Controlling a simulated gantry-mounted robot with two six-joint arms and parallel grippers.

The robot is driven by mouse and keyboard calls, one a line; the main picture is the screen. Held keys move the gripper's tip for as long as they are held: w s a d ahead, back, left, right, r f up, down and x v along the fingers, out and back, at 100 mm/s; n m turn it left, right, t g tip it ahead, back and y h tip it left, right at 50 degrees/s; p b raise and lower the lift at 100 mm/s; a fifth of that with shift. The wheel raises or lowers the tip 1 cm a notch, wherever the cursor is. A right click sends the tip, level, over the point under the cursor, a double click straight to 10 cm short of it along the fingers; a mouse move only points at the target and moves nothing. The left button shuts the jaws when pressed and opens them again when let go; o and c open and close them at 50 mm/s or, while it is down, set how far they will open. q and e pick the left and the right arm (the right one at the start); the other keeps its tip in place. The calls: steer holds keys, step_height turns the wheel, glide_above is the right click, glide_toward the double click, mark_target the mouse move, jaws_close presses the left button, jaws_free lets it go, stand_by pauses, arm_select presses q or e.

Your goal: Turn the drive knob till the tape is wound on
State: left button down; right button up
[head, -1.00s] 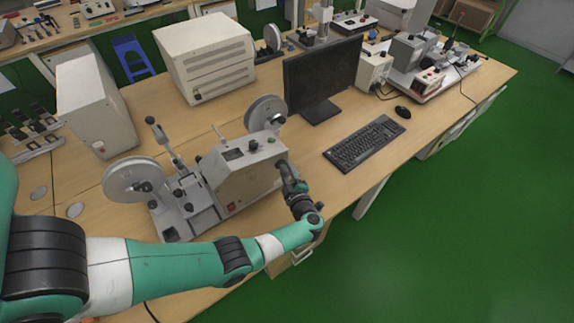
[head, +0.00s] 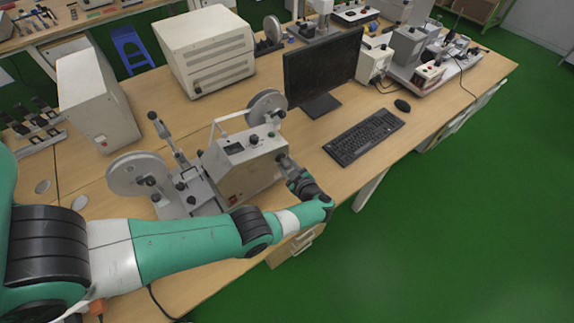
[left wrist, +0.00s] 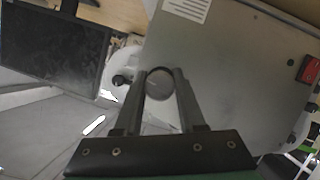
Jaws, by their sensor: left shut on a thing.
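The tape machine (head: 240,180) is a grey box with a small dark window and knobs on top. One reel (head: 135,172) stands at its left and another reel (head: 267,104) at its far right. A pale band (head: 229,117), which looks like the tape, shows above the box towards the far reel. My left gripper (head: 287,164) is at the box's right side face. In the left wrist view, the round drive knob (left wrist: 160,86) sits between the two fingers, which are shut on it. The right gripper is not in view.
A monitor (head: 322,75), keyboard (head: 363,136) and mouse (head: 402,105) are right of the machine. Beige cabinets (head: 206,52) stand behind. A red switch (left wrist: 308,70) is on the panel near the gripper. Bare tabletop lies between machine and keyboard.

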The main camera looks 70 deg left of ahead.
arm_select(q)
steer(key=c, duration=0.5)
jaws_free()
steer(key=p+v, duration=0.3)
steer(key=v, duration=0.8)
steer(key=shift+d+r, duration=0.15)
steer(key=shift+d, duration=0.2)
steer(key=shift+w, duration=0.1)
